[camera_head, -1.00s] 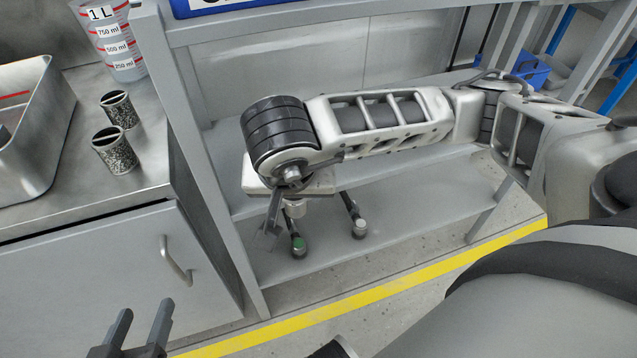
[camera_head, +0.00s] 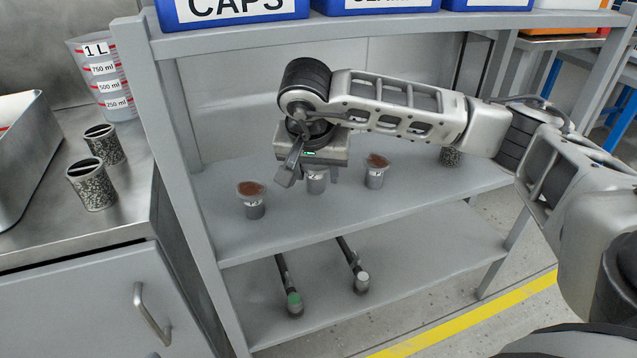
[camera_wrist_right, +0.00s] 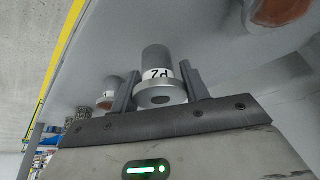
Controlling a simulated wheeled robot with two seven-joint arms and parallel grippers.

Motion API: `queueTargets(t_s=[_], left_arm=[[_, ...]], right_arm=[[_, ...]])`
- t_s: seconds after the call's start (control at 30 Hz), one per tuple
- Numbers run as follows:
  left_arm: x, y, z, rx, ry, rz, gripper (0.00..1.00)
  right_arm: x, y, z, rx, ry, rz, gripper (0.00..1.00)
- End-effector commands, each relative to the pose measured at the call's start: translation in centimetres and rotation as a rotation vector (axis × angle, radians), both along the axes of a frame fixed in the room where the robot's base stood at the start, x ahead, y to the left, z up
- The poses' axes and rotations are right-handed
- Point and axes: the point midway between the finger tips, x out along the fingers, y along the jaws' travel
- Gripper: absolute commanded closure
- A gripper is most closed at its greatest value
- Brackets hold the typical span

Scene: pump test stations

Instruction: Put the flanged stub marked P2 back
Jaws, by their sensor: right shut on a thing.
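The flanged stub marked P2 (camera_wrist_right: 157,62) is a grey cylinder with a white label and a wide flange. It is between the two fingers of my right gripper (camera_wrist_right: 163,88), which is shut on it in the right wrist view. In the head view the held stub (camera_head: 317,184) hangs under my right gripper (camera_head: 318,170) at the middle shelf, between two other stubs. I cannot tell whether its lower end touches the shelf. My left gripper is not in view.
Rusty-topped stubs stand left (camera_head: 253,206) and right (camera_head: 376,175) on the middle shelf (camera_head: 400,212). A speckled piece (camera_head: 451,157) stands farther right. Two rod-like tools with a green end (camera_head: 294,303) and a white end (camera_head: 361,282) lie on the lower shelf. Bins (camera_head: 235,10) line the top.

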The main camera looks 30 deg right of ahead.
Motion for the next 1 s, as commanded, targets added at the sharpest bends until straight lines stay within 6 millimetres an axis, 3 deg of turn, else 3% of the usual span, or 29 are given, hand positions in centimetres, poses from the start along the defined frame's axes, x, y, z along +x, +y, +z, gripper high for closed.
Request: queueTargets(t_s=[0.23,0.5,0.87,0.9,0.97,1.0], left_arm=[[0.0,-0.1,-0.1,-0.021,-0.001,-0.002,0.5],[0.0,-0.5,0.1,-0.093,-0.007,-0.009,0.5],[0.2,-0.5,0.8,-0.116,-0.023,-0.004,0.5],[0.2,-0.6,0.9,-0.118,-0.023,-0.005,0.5],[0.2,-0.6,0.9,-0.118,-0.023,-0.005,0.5],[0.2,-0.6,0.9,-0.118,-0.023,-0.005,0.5]], right_arm=[[1.5,-1.4,-0.3,0.0,0.0,0.001,0.89],[1.5,-1.4,-3.6,0.0,0.0,0.001,0.89],[1.5,-1.4,-3.9,0.0,0.0,0.001,0.89],[1.4,-1.4,-3.9,0.0,0.001,0.001,0.49],[1.4,-1.4,-3.9,0.0,0.001,0.001,0.33],[1.4,-1.4,-3.9,0.0,0.001,0.001,0.33]])
